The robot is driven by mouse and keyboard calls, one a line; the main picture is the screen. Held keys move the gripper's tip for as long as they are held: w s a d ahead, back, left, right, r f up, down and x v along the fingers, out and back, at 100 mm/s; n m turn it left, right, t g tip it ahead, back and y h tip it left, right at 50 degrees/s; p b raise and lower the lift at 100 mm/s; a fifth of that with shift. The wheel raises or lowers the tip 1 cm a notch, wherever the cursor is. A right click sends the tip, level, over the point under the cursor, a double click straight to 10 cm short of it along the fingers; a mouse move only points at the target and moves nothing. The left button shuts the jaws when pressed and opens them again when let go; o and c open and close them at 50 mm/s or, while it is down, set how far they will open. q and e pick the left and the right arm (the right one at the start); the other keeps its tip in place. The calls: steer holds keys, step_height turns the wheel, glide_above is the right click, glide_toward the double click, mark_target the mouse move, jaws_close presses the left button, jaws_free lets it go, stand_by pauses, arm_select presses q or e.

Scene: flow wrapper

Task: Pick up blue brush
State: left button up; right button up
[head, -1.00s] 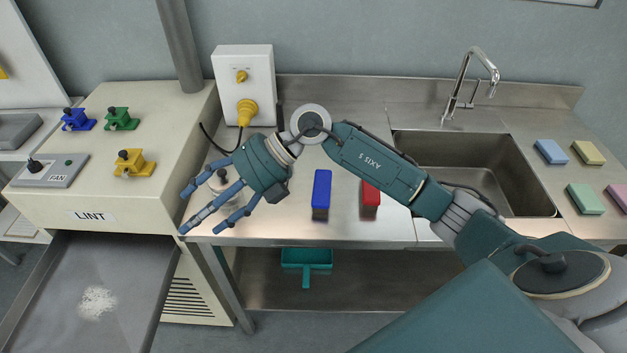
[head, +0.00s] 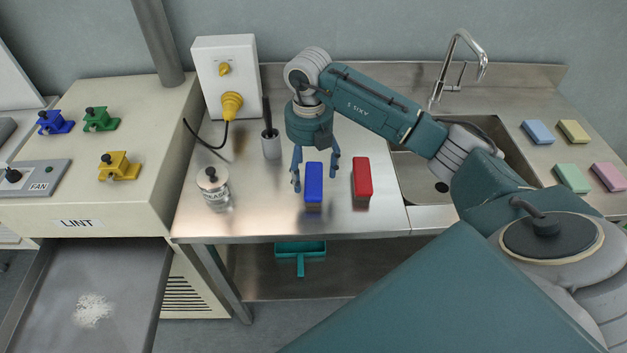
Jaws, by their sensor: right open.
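The blue brush (head: 313,183) is a blue block with a tan lower part, near the front of the steel worktop. My right gripper (head: 314,180) points down at it from behind. Its blue fingers are open, one on the left of the brush and one on its right at the far end. The gripper looks empty. I cannot tell whether a finger touches the brush or how high the fingertips are. My left gripper is not in view.
A red brush (head: 362,178) lies close to the right. A clear bottle (head: 214,188) and a metal cup with a dark handle (head: 270,140) stand left. A sink (head: 440,187) is behind my right forearm. A teal dustpan (head: 300,250) is on the shelf below.

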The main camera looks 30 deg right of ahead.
step_height(320, 180, down, 4)
steer(key=shift+s+a+r+p, duration=0.1)
steer(key=shift+r+p, duration=0.1)
steer(key=shift+p, duration=0.55)
steer(key=shift+f, duration=0.35)
steer(key=c, duration=1.3)
steer(key=shift+r, duration=0.2)
steer(key=r+b, duration=0.1)
steer(key=r, duration=0.4)
steer(key=r+b, duration=0.2)
steer(key=r, duration=0.2)
steer(key=shift+w+r, duration=0.2)
steer(key=shift+r, duration=0.2)
step_height(320, 180, up, 10)
glide_above(310, 178)
steer(key=shift+p, duration=0.35)
